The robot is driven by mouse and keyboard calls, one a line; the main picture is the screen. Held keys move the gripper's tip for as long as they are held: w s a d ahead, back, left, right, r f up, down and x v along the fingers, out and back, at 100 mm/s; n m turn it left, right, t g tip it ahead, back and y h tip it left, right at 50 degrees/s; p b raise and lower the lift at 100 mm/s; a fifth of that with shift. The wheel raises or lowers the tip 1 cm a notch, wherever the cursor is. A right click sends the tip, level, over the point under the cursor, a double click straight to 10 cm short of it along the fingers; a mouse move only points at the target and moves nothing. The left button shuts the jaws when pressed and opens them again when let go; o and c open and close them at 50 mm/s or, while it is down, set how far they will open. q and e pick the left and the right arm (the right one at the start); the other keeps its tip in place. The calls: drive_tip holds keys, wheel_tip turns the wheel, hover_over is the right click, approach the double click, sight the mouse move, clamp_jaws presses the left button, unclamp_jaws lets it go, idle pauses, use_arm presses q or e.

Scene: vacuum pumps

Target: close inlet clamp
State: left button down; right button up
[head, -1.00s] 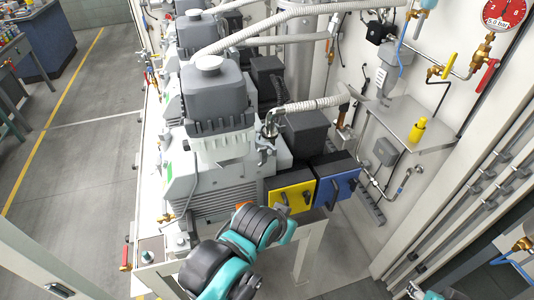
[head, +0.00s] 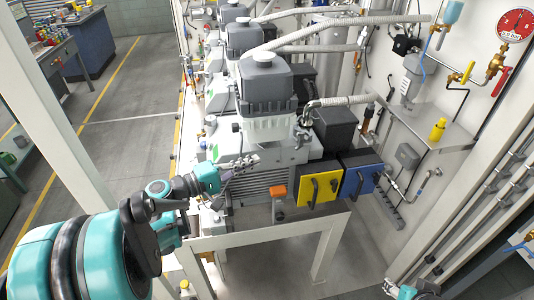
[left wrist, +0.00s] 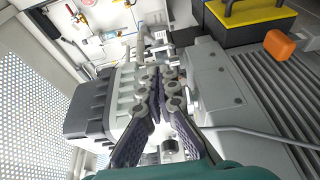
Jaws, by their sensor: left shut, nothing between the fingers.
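The nearest vacuum pump (head: 265,97) has a grey top housing and a ribbed body. A ribbed pale inlet hose (head: 345,100) ends at a small metal fitting (head: 303,132) on the pump's right side, where the inlet clamp seems to be. The clamp is too small to tell whether it is open. My left gripper (head: 252,160) is shut and empty, in front of the pump's left side and apart from the fitting. In the left wrist view its fingers (left wrist: 160,78) point toward the pump. Part of my right gripper (head: 408,291) shows at the bottom edge.
A yellow box (head: 292,187) and a blue box (head: 361,177) with handles sit on the pump's front right. An orange block (head: 278,191) is beside the yellow one. A white frame bar (head: 262,236) crosses in front. A gauge panel (head: 450,60) stands right.

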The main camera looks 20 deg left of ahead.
sight(299, 141)
use_arm(q)
drive_tip(key=b+x, duration=0.1)
drive_tip(key=x, duration=0.3)
drive_tip(key=b+x, duration=0.1)
drive_tip(key=x, duration=0.4)
drive_tip(key=b+x, duration=0.1)
drive_tip(key=x, duration=0.4)
drive_tip(key=shift+w+a+r, duration=0.1)
drive_tip(key=shift+a+r, duration=0.1)
drive_tip(key=shift+r, duration=0.1)
drive_tip(key=shift+d, duration=0.1)
drive_tip(key=shift+d+n+t+y, duration=0.25)
drive_tip(key=shift+n+t+y, duration=0.15)
